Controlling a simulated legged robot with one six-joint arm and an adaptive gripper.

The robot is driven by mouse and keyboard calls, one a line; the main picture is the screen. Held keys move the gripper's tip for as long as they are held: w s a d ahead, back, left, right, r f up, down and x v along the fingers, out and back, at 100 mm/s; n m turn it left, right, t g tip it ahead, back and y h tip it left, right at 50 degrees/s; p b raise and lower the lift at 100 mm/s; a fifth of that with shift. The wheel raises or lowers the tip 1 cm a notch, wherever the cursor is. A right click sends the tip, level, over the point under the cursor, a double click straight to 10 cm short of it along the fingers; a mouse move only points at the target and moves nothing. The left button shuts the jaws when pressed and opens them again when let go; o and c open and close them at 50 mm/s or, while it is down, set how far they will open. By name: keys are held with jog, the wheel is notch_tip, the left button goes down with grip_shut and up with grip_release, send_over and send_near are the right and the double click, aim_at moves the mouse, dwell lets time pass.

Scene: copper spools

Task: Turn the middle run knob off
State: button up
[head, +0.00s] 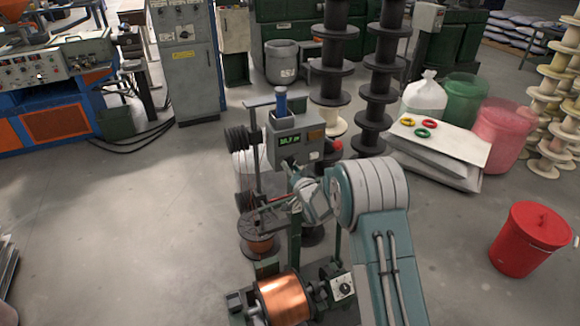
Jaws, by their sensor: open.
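A small black knob on a white dial plate (342,288) sits on the winding stand at the bottom centre, right of a copper spool (284,299). Its setting is too small to read. I cannot tell whether it is the middle run knob. A grey control box (293,143) with a green lit display (290,140) stands behind, with a red button (338,147) at its right side. My gripper (265,214) is open and seems empty, left of my wrist and in front of the grey box. It is above and left of the dial plate, apart from it. Its fingers are partly lost against the stand.
Another copper spool (260,243) is below my gripper. Stacked black spools (333,70) stand behind the box. A pallet with a white sheet (446,140) and coloured rings is at right. A red bin (530,240) stands far right. The floor at left is clear.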

jog(key=shift+w+d, duration=0.1)
jog(key=shift+w, duration=0.4)
grip_shut()
jog(key=shift+n, duration=0.4)
jog(key=n, duration=0.2)
jog(key=shift+n, duration=0.4)
jog(key=n, duration=0.3)
jog(key=shift+n, duration=0.3)
jog(key=n, duration=0.6)
jog(key=shift+n, duration=0.3)
jog(key=shift+f, duration=0.1)
